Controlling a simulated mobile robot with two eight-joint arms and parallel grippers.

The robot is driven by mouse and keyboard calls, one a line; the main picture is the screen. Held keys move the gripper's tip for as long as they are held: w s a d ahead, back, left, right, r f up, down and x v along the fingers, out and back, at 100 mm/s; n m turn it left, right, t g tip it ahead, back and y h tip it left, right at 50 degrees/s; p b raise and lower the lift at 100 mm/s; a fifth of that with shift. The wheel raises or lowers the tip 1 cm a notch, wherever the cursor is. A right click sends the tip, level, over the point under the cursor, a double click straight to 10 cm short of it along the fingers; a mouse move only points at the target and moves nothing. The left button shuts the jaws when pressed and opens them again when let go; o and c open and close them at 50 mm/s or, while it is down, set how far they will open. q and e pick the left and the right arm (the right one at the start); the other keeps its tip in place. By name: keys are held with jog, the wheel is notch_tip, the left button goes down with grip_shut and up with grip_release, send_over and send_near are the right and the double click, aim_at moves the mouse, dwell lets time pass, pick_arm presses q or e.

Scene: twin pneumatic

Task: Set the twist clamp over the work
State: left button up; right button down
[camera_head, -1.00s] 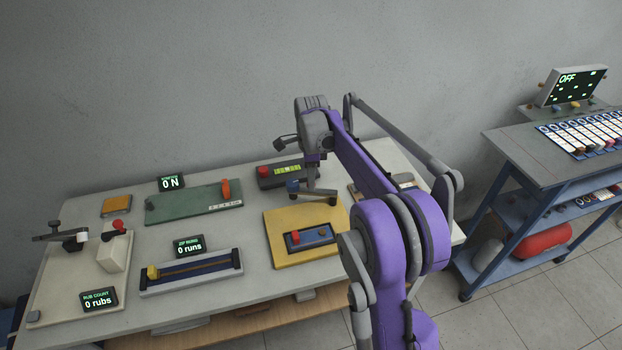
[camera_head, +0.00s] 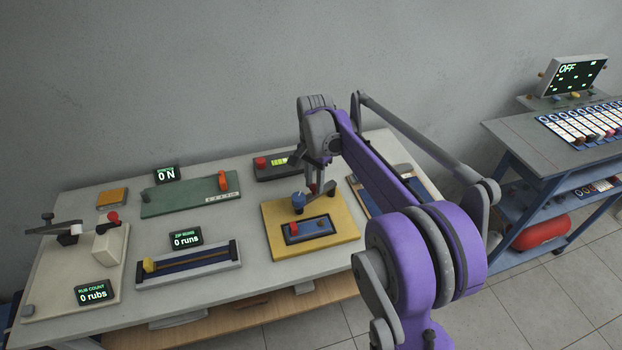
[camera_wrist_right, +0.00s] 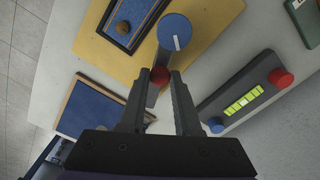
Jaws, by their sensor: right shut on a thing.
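The twist clamp has a blue cap (camera_head: 298,197) on a post at the back of a yellow plate (camera_head: 346,235). Its grey arm points right, away from the work. The work, a dark blue block (camera_head: 308,230) with a red and a brown knob, lies on the plate in front of the post. My right gripper (camera_head: 319,186) is at the arm's outer end. In the right wrist view its fingers (camera_wrist_right: 161,82) are shut on the red ball (camera_wrist_right: 160,76) on the clamp arm. My left gripper is out of view.
A grey box (camera_head: 278,166) with a red button and lit bar stands behind the plate. A wood-edged blue tray (camera_head: 367,198) lies right of it, partly behind my arm. A zip rig (camera_head: 190,264) and green strip (camera_head: 190,194) are to the left.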

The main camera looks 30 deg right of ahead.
jog(key=s+n, duration=0.2)
jog(key=n, duration=0.1)
jog(key=shift+d, duration=0.3)
jog(key=shift+s+d+n, duration=0.25)
jog(key=shift+s+n, duration=0.1)
jog(key=shift+n, duration=0.5)
jog(key=shift+s+d+n, duration=0.25)
jog(key=shift+s+n, duration=0.1)
jog(key=shift+n, duration=0.5)
jog(key=c, duration=0.6)
grip_release()
notch_tip(320, 180, up, 11)
jog(key=shift+f, duration=0.1)
